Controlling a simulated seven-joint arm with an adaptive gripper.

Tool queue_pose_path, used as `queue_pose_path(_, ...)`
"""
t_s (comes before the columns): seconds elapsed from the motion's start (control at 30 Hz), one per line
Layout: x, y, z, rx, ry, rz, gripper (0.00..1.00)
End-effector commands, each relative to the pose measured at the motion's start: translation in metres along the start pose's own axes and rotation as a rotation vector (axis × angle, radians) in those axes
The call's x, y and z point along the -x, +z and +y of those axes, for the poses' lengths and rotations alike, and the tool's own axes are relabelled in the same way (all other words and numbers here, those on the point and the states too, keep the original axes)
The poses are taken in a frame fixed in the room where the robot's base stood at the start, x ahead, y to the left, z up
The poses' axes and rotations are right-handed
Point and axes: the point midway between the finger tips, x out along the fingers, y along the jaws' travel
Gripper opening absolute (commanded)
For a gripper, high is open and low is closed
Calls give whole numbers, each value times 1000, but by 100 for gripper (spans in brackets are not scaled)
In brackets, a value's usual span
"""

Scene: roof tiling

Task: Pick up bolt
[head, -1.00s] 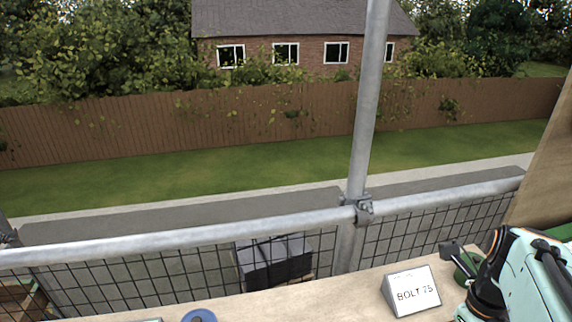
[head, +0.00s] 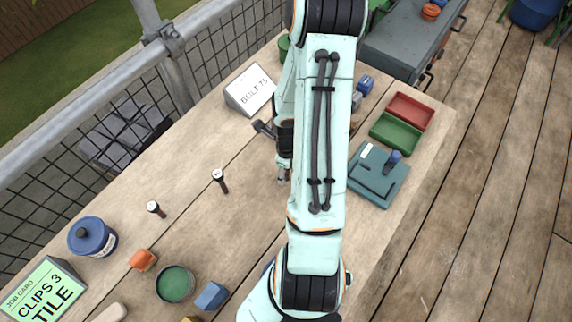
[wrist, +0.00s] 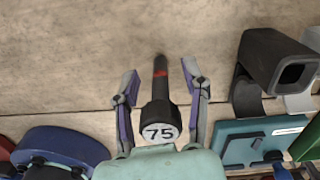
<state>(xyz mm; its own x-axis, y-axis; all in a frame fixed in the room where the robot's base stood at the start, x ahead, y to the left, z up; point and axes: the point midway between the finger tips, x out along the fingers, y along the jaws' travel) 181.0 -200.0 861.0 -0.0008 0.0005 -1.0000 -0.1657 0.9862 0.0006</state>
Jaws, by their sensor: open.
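In the wrist view a dark bolt (wrist: 160,108) has a round head marked "75" and a red band on its shaft. My gripper (wrist: 161,74) is open, with one finger on each side of this bolt and a gap to it on both sides. In the head view my gripper (head: 283,174) is low over the table, mostly behind my arm, and I cannot make out this bolt there. Two other bolts with pale heads, one in the middle (head: 219,181) and one farther left (head: 155,209), stand on the table. A sign (head: 250,90) reads "BOLT 75".
A black hollow-ended device (wrist: 277,68) is close right of my gripper, with a teal case (head: 379,176) near it. Red (head: 409,111) and green (head: 395,131) trays lie at the right. A blue tin (head: 92,237) and green dish (head: 175,284) are left.

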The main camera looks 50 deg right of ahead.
Motion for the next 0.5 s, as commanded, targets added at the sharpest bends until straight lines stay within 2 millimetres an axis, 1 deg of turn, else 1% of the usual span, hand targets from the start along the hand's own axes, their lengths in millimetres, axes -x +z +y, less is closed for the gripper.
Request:
queue_pose_path(0.03, -6, 0, 0, 0, 3, 1, 45)
queue_pose_path(0.13, -12, 0, 0, 0, 1, 0, 45)
queue_pose_path(0.4, -13, 0, 0, 0, -1, -1, 45)
queue_pose_path(0.47, -13, 0, 0, 0, -1, -1, 27)
queue_pose_path(0.5, -13, 0, 0, 0, -1, -1, 14)
